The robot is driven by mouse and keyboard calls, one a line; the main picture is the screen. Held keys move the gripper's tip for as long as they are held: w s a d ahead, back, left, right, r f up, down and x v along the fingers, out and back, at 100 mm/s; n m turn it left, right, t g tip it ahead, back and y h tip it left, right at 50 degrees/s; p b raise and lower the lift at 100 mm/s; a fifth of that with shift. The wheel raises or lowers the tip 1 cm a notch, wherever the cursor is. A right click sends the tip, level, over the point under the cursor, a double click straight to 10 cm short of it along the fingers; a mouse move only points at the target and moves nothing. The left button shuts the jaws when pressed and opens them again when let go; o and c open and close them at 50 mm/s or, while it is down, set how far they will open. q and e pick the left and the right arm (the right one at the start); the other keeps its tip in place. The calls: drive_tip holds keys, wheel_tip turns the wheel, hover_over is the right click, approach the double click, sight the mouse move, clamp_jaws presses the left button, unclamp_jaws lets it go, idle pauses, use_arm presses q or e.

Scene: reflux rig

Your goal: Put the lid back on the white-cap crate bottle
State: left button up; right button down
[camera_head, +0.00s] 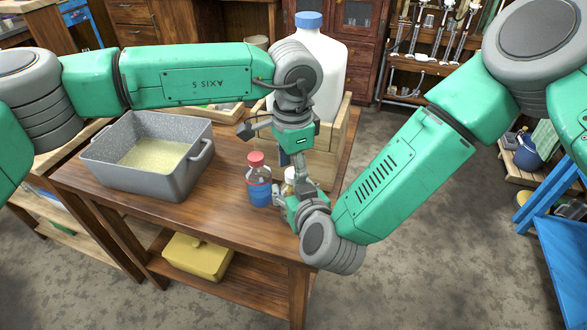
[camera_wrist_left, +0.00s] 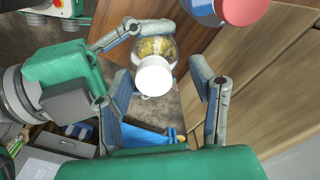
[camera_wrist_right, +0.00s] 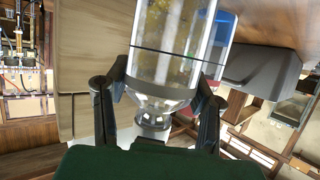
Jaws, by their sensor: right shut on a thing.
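The small clear bottle (camera_wrist_right: 165,65) with yellowish contents stands upright on the table, gripped by my right gripper (camera_wrist_right: 157,92). A white lid (camera_wrist_left: 154,76) shows over the bottle's top in the left wrist view; I cannot tell whether it is seated. The wooden crate (camera_head: 325,160) is just behind.
A red-capped bottle of blue liquid (camera_head: 258,185) stands close to the left of the gripped bottle. A grey tub (camera_head: 170,183) fills the table's left. A large white bottle (camera_head: 325,70) with a blue cap stands in the crate. The table front (camera_head: 215,210) is clear.

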use_arm(q)
drive_tip(key=shift+s+d, duration=0.1)
drive_tip(key=shift+s, duration=0.05)
drive_tip(key=shift+r, duration=2.25)
